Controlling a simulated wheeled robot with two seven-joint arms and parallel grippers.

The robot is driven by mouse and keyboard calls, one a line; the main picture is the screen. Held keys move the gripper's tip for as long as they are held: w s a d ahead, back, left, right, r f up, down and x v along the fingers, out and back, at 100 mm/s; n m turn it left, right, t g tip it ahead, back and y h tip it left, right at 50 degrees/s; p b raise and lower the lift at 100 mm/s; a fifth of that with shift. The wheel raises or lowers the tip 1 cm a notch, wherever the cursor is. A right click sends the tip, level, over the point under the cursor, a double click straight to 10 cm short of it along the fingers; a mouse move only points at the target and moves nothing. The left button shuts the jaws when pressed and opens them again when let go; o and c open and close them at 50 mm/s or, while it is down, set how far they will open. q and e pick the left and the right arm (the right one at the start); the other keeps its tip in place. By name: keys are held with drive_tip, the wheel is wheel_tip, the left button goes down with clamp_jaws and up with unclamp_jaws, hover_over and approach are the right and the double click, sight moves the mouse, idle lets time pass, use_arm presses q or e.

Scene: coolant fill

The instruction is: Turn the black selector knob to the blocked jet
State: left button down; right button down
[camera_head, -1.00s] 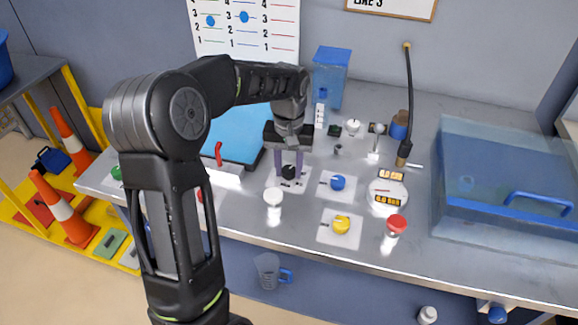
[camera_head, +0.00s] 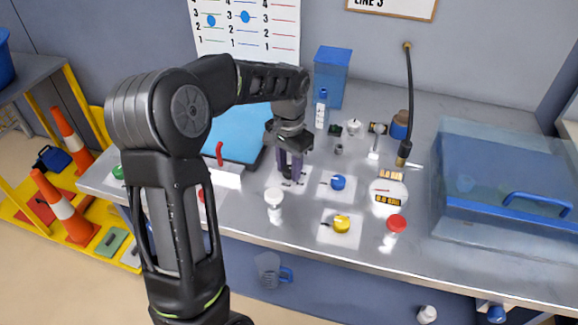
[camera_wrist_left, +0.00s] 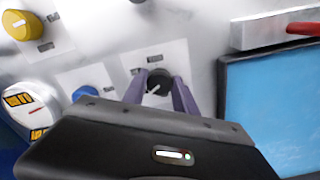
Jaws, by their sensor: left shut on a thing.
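The black selector knob (camera_wrist_left: 157,82) sits on a pale plate (camera_wrist_left: 180,55) on the bench; a white pointer line shows on its top in the left wrist view. My left gripper (camera_head: 290,173) reaches down over it in the head view, and in the left wrist view its two purple fingers (camera_wrist_left: 159,88) stand on either side of the knob, shut on it. In the head view the fingers mostly hide the knob. The labels on the plate are too small to read. My right gripper is in neither view.
A blue knob (camera_head: 338,182) and a yellow knob (camera_head: 341,224) sit on plates to the right. A white-capped post (camera_head: 274,196) stands in front, and a red-capped one (camera_head: 396,224) farther right. A round gauge (camera_head: 387,198) and a blue clear-lidded box (camera_head: 505,190) lie beyond. A blue panel (camera_head: 238,135) is on the left.

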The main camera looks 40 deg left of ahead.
sight(289, 169)
use_arm(q)
drive_tip(key=c, duration=1)
unclamp_jaws()
drive_tip(key=shift+o, duration=0.2)
drive_tip(key=shift+r, duration=3.9)
